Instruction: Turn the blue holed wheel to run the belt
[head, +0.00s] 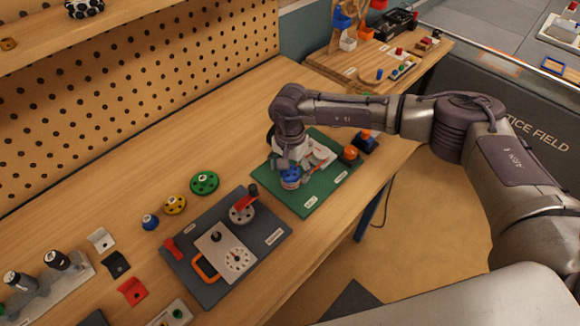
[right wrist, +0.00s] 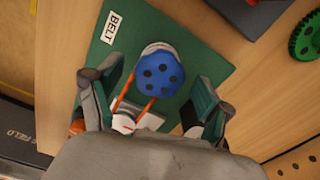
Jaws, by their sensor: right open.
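The blue holed wheel (head: 290,182) stands on the green belt board (head: 307,201), under my right gripper (head: 290,172) in the head view. In the right wrist view the blue wheel (right wrist: 160,73) lies between the two spread fingers of my right gripper (right wrist: 158,78), with a gap on either side. An orange belt (right wrist: 148,106) runs from the wheel toward the gripper's palm, where its far end is hidden. A white "BELT" label (right wrist: 112,27) is on the board. An orange round part (head: 350,153) sits at the board's far right. My left gripper is not in view.
A dark grey panel (head: 272,258) with a dial, red levers and an orange handle lies left of the board. Green (head: 204,183), yellow (head: 175,204) and blue (head: 150,222) small wheels lie behind it. A pegboard (head: 130,75) stands along the back.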

